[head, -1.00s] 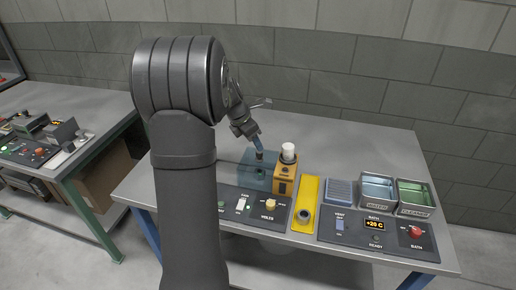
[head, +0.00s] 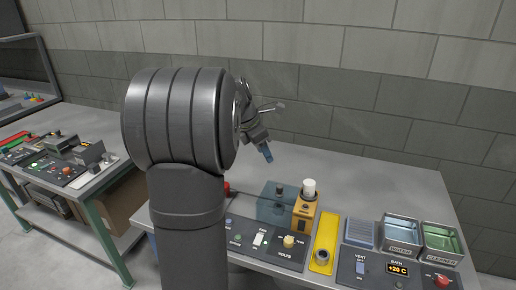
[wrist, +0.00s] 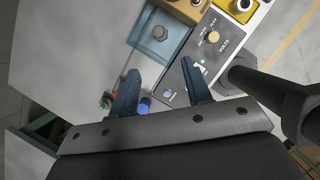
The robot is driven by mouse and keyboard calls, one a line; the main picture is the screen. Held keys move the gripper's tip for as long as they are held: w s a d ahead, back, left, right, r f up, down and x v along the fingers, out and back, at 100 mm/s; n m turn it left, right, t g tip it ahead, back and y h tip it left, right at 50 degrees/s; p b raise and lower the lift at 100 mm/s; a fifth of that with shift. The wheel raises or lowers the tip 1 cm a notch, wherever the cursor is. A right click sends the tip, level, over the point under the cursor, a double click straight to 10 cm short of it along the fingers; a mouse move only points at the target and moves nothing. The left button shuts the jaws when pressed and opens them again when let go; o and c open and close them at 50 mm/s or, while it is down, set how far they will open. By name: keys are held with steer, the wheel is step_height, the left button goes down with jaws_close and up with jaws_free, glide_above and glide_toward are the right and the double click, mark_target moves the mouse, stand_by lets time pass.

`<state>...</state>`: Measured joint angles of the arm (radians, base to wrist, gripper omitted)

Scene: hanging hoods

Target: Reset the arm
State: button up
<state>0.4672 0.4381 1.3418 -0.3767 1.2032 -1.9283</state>
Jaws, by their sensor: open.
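My arm's large dark links cover the left part of the bench in the head view.
An orange block (head: 304,208) with a white cap stands right of the box. The bench's back (head: 370,180) is clear.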

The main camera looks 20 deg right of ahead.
mark_target(279, 186)
steer(key=x, duration=1.7)
steer(key=shift+f, duration=0.25)
steer(key=shift+w+a, duration=0.15)
steer(key=shift+w, duration=0.05)
steer(key=shift+s+r, duration=0.15)
steer(key=shift+r, duration=0.4)
steer(key=v, duration=1.6)
steer(key=shift+r, duration=0.15)
